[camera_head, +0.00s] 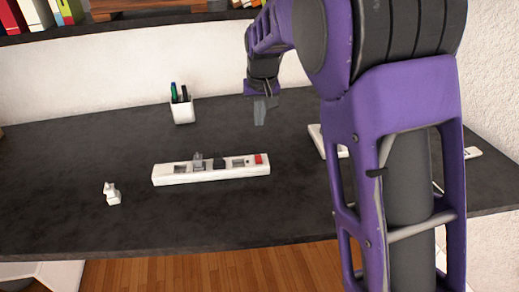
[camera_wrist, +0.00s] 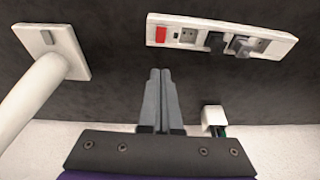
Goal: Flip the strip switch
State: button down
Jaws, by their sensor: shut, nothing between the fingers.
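A white power strip (camera_head: 211,170) lies on the dark desk in front of my gripper. Its red switch (camera_head: 259,159) is at the right end, and plugs sit in some of its sockets. In the wrist view the strip (camera_wrist: 272,44) is at the upper right, with the red switch (camera_wrist: 162,36) at its left end. My gripper (camera_head: 260,110) hangs above the desk, behind the strip. In the wrist view its fingers (camera_wrist: 160,75) are together and empty, pointing toward the strip with a gap below the red switch.
A white pen cup (camera_head: 183,111) stands at the back of the desk. A small white object (camera_head: 112,193) is at the left. A white lamp-like base (camera_wrist: 66,52) with a thick tube is left of the fingers in the wrist view. The front middle of the desk is clear.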

jog(key=b, duration=0.2)
send_near(258, 159)
jog(key=w+f, duration=0.2)
jog(key=f, duration=0.1)
jog(key=w+f, duration=0.1)
jog(key=shift+w+a+f, duration=0.2)
jog(key=shift+w+f, duration=0.05)
jog(key=shift+f, duration=0.85)
jog(key=shift+w+r+p, duration=0.1)
jog(key=shift+p, duration=0.4)
jog(key=shift+f+g, duration=0.25)
jog(key=shift+g, duration=0.05)
jog(key=shift+s+d, duration=0.1)
jog(key=shift+s, duration=0.7)
jog(key=shift+r, duration=0.2)
